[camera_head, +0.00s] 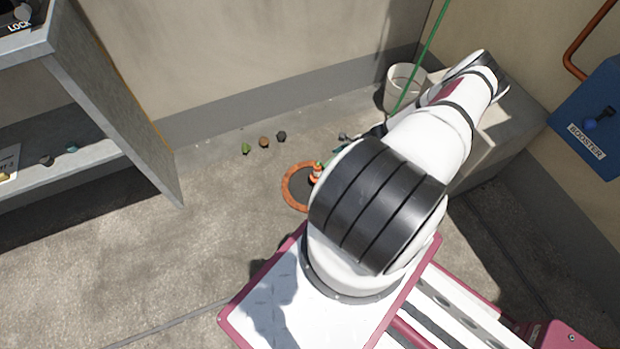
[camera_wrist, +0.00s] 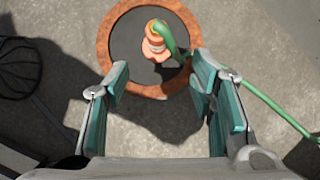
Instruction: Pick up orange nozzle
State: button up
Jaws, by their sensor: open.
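The orange nozzle (camera_wrist: 155,42) has a pale band and is joined to a green hose (camera_wrist: 265,95). It stands on a dark round plate with an orange rim (camera_wrist: 113,77) on the floor. In the head view the nozzle (camera_head: 317,172) shows partly beside my arm, which hides the right part of the rim (camera_head: 290,193). My gripper (camera_wrist: 160,75) is open and empty in the wrist view. Its two fingers are apart, with the nozzle ahead of them, near the middle of the gap. I see no contact. In the head view my arm hides most of my gripper.
Several small objects, one green (camera_head: 246,148), lie on the floor near the wall. A white bucket (camera_head: 404,80) stands at the back right. A grey shelf (camera_head: 100,110) is at the left. A blue booster box (camera_head: 597,120) is at the right. Floor left of the rim is clear.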

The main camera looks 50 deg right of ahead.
jog(key=b+x, duration=0.6)
jog(key=x, duration=0.8)
jog(key=shift+a+f, duration=0.2)
jog(key=shift+a, duration=0.05)
grip_shut()
